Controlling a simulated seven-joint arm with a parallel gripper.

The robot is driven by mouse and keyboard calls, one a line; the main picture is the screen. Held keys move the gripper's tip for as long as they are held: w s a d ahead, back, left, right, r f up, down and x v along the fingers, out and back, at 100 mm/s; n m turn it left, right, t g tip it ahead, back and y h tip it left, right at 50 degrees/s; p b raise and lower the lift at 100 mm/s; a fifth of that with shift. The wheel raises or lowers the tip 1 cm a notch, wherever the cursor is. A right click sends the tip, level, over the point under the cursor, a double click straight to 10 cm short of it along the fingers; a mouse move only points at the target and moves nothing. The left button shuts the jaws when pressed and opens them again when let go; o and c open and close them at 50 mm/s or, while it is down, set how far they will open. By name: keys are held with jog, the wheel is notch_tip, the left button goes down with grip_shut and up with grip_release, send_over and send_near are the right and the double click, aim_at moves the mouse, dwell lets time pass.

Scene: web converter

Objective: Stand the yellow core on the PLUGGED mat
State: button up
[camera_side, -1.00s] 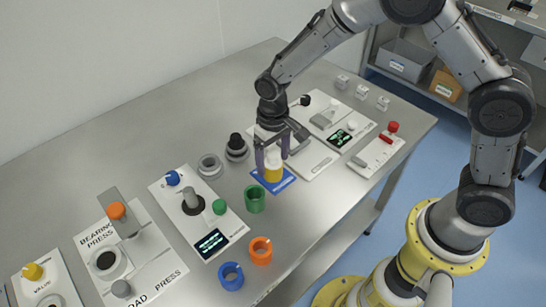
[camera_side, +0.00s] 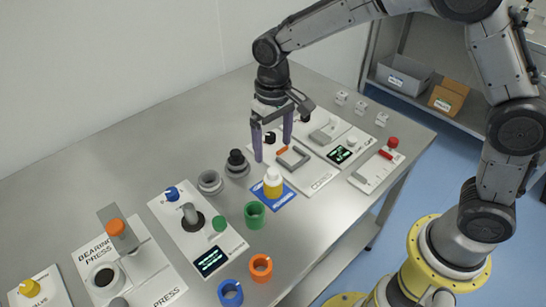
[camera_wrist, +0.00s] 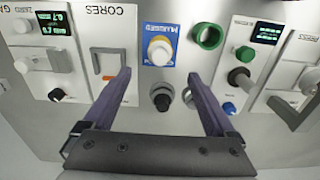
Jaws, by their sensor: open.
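The yellow core (camera_side: 273,188) stands upright on the blue PLUGGED mat (camera_side: 288,200), with a white plug in its top. In the wrist view the core shows mostly as its white top (camera_wrist: 159,51) with a thin yellow rim, inside the blue mat (camera_wrist: 148,31). My gripper (camera_side: 272,150) is open and empty, raised above and behind the core, apart from it. In the wrist view its two purple fingers (camera_wrist: 162,92) are spread wide, with the core beyond their tips.
A green ring (camera_side: 254,214), an orange ring (camera_side: 260,267) and a blue ring (camera_side: 230,292) stand at the front. A grey ring (camera_side: 210,182) and a black-topped grey piece (camera_side: 237,164) stand left of the mat. The CORES plate (camera_side: 318,178) lies to the right.

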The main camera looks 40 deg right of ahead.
jog(key=s+d+r+t, duration=0.3)
jog(key=s+d+r, duration=0.5)
jog(key=s+r, duration=0.4)
jog(key=s+d+t, duration=0.2)
jog(key=s+d, duration=0.2)
jog(key=s, duration=0.8)
jog(key=shift+f+t, duration=0.3)
jog(key=shift+d, duration=0.1)
